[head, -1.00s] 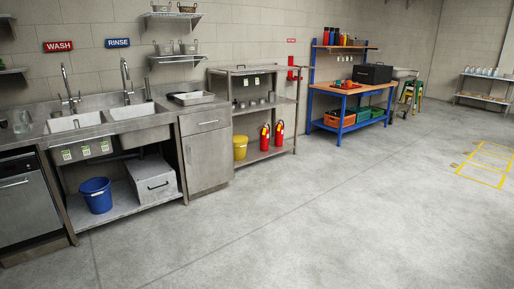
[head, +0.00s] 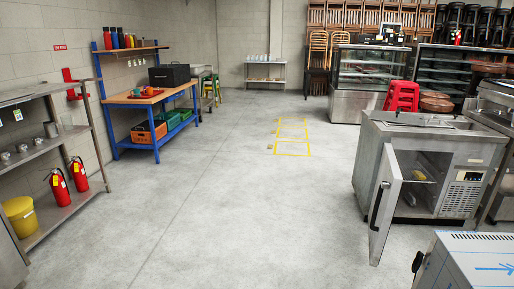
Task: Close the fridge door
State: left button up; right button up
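A low stainless steel counter fridge (head: 467,190) stands at the right in the head view. Its door (head: 385,205) is swung open toward the front left, with a dark handle on its outer face. Through the opening, the interior with a shelf and a small yellowish item (head: 420,175) shows. A control panel with a vent is on the fridge's right front. Neither of my grippers is in view.
A steel appliance with blue markings (head: 470,262) stands at the bottom right, in front of the fridge. Shelving (head: 45,148) with fire extinguishers (head: 79,174) and a blue workbench (head: 150,105) line the left. The concrete floor (head: 220,205) in the middle is clear.

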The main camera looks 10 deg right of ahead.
aim_at(378, 202)
jog(key=i+l+z, duration=0.1)
jog(key=i+z, duration=0.7)
jog(key=i+j+z, duration=0.15)
jog(key=z, duration=0.3)
jog(key=i+j+z, duration=0.4)
jog(key=l, duration=0.1)
